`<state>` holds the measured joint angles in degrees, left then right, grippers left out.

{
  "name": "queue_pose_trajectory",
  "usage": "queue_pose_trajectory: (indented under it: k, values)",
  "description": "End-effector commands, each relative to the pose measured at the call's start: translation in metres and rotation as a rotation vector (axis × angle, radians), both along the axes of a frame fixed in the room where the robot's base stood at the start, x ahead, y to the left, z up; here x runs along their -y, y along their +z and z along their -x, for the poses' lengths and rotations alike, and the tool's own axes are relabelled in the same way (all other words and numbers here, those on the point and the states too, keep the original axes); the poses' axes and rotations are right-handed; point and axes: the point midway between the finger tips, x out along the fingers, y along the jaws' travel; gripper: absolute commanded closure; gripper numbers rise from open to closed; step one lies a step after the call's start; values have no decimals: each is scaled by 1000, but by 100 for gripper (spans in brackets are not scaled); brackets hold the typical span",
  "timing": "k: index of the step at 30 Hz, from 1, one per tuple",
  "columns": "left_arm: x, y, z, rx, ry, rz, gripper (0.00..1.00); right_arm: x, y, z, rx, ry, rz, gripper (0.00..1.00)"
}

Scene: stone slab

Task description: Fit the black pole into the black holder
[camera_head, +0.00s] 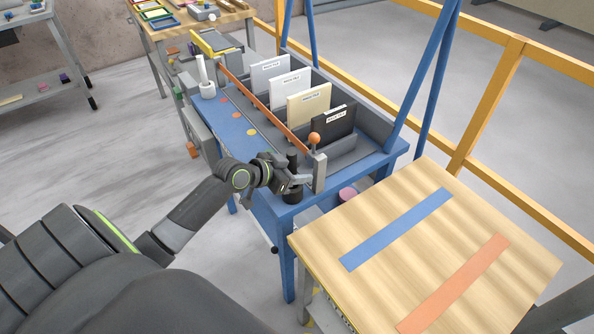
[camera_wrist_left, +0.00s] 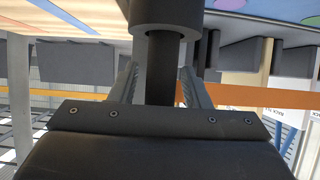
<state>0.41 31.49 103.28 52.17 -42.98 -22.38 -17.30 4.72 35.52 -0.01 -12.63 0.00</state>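The black pole (camera_head: 292,158) stands upright at the front end of the blue table, next to the grey post with the orange knob. The black holder (camera_head: 293,195) is under it at the table's corner. In the left wrist view, the holder (camera_wrist_left: 167,14) is at the top and the pole (camera_wrist_left: 161,65) runs from its opening; the end inside is hidden. My left gripper (camera_head: 287,179) is around the pole, just above the holder. Its fingers lie on either side of the pole, with a narrow gap visible at one finger. My right gripper is not in view.
A grey bin with several upright cards or folders (camera_head: 308,103) fills the blue table's far side, behind an orange rail (camera_head: 262,108). A white pole stands in a white holder (camera_head: 207,90). A wooden table (camera_head: 395,210) with blue and orange strips is at right.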

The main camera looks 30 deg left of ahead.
Motion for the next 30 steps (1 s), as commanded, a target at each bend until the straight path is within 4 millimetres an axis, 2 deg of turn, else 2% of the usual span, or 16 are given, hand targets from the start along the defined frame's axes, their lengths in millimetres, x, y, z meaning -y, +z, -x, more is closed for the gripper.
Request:
queue_pose_trajectory:
  k: [11, 14, 24, 30]
  values:
    - [0, 6, 0, 0, 0, 0, 57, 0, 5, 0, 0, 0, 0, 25]
    - [-6, 8, 11, 0, 1, -5, 57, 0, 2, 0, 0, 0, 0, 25]
    - [-26, 38, 60, -1, -1, -7, 57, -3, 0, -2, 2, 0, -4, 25]
    - [-35, 51, 82, -2, -1, -5, 57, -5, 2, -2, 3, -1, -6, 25]
